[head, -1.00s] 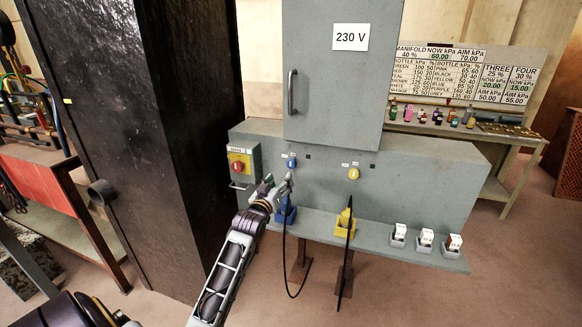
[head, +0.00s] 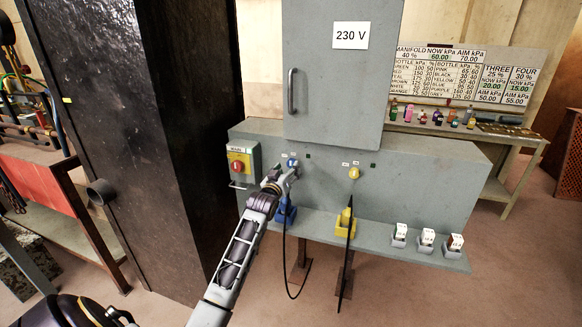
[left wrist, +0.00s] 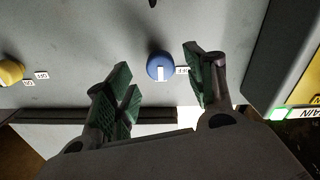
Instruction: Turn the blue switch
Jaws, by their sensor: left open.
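The blue switch (head: 292,162) is a small round knob on the grey panel, left of centre in the head view. In the left wrist view the blue switch (left wrist: 160,66) shows a white mark on its face and a small white label beside it. My left gripper (head: 284,174) is just below and in front of the switch. In the left wrist view the left gripper (left wrist: 163,88) has its green-padded fingers spread, one on each side of the switch's line, and nothing is between them. Whether the fingers reach the panel is unclear. My right gripper is not seen.
A yellow switch (head: 354,173) sits to the right, and a red main switch (head: 238,167) on a yellow plate to the left. Below are a blue plug (head: 286,212) and a yellow plug (head: 344,222) with hanging cables. A grey cabinet (head: 335,90) stands above.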

